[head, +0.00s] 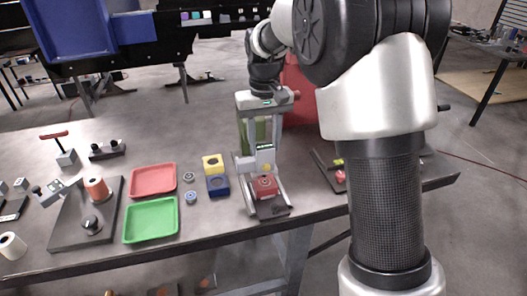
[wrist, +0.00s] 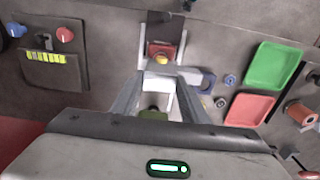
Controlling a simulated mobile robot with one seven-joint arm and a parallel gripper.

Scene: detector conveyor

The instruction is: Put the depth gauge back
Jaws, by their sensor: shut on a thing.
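My gripper (head: 257,160) points down over the bench, with its fingers (wrist: 162,78) around a pale grey piece that I take for the depth gauge (wrist: 158,91). An olive-green part (head: 256,132) shows between the fingers, close to the palm. Below the fingertips a red block (head: 265,187) with a small yellow top sits on a dark base, between two pale upright rails; it also shows in the wrist view (wrist: 160,49). The fingers hide much of the gauge, and I cannot tell whether its lower end touches the block.
A blue block (head: 218,186) and a yellow block (head: 213,164) stand just left of the gripper. Further left are a red tray (head: 153,180), a green tray (head: 151,220) and a dark plate with a copper spool (head: 97,189). A dark panel with a red knob (wrist: 65,34) lies on the other side.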

